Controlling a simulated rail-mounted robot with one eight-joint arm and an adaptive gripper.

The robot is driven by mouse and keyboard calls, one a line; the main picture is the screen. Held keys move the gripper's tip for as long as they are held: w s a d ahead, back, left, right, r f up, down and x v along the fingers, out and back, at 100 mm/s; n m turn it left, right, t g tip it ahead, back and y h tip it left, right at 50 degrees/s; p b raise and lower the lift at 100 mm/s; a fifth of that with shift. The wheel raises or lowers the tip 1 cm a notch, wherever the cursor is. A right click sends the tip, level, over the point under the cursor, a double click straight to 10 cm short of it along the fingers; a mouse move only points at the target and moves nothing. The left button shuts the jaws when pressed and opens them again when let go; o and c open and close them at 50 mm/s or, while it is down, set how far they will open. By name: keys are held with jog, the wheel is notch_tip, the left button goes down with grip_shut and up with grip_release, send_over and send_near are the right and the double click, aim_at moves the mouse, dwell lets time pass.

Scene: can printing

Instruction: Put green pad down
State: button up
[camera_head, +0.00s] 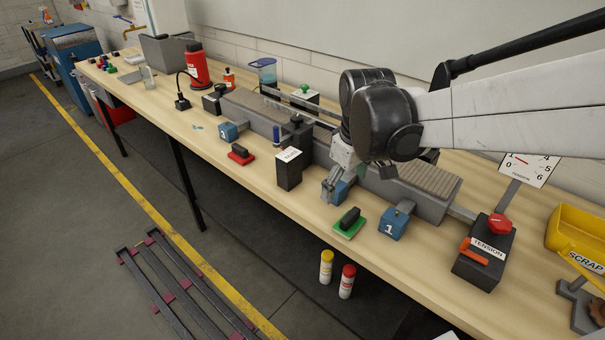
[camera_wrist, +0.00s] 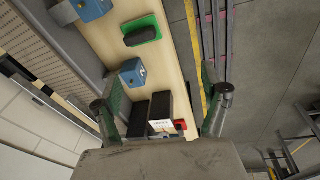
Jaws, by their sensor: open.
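The green pad (camera_head: 349,223), a flat green base with a black handle, lies on the wooden bench near its front edge, between two blue blocks. It also shows at the top of the wrist view (camera_wrist: 142,30). My gripper (camera_head: 329,192) is in the middle of the head view, left of and behind the green pad, overlapping the middle blue block (camera_head: 342,190). I cannot tell if it touches that block. In the wrist view my gripper (camera_wrist: 165,100) has its fingers wide apart with nothing held. The pad is apart from the fingers.
A blue block marked 1 (camera_head: 393,223) stands right of the pad. A black labelled box (camera_head: 289,168) and a red pad (camera_head: 241,154) are to the left. The grey conveyor (camera_head: 412,196) runs behind. A TENSION box (camera_head: 484,254) and yellow SCRAP bin (camera_head: 579,236) are at right.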

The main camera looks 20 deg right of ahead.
jog(key=s+a+r+m+t, duration=0.3)
jog(key=s+a+r+t, duration=0.1)
jog(key=s+a, duration=0.5)
jog(key=shift+s+m+t, duration=0.25)
jog(key=shift+m+t, duration=0.15)
jog(key=shift+t, duration=0.1)
notch_tip(320, 180, down, 2)
jog(key=shift+f+b, duration=0.2)
jog(key=shift+b, duration=1)
